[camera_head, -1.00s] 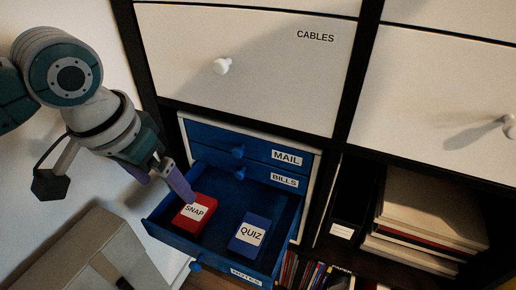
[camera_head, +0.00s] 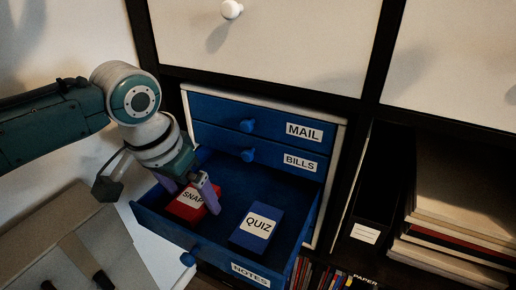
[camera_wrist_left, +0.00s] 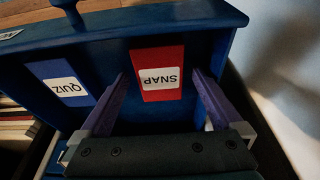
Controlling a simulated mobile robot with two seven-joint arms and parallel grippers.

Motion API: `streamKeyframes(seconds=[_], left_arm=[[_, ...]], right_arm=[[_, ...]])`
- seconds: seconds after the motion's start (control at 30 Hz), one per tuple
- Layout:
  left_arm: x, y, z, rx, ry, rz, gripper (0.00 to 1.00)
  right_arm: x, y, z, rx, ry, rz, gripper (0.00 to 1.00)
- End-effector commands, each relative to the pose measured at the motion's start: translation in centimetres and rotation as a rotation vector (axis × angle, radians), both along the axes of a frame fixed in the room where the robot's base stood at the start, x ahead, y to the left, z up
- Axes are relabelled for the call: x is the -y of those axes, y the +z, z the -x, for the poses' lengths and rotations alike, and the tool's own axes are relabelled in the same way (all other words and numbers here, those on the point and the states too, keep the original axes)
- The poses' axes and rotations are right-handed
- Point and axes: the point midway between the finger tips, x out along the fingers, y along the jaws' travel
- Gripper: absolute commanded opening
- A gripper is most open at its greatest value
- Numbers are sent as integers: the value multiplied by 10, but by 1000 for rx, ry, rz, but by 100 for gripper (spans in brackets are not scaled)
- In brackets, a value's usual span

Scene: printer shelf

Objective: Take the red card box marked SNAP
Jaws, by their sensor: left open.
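The red card box marked SNAP (camera_head: 186,208) lies in the open blue drawer marked NOTES (camera_head: 168,232). It also shows in the left wrist view (camera_wrist_left: 159,60), its label upside down there. My left gripper (camera_head: 208,203) is over the drawer at the red box and hides part of it. In the left wrist view the two purple fingers of my left gripper (camera_wrist_left: 162,84) are open, one toward each side of the red box, with gaps between. I cannot tell how far above the box they are. My right gripper is not in view.
A blue box marked QUIZ (camera_head: 256,228) lies in the same drawer, right of the red box. Shut drawers marked MAIL (camera_head: 270,122) and BILLS (camera_head: 270,152) are above. A beige box (camera_head: 75,255) stands at the lower left. A black file holder (camera_head: 375,200) and stacked papers (camera_head: 465,200) are at right.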

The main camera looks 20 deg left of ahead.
Motion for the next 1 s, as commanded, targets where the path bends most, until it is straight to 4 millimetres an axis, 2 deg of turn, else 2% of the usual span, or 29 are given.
streamKeyframes(seconds=[1.0], left_arm=[[0,-7,0,0,0,0,100]], right_arm=[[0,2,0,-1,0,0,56]])
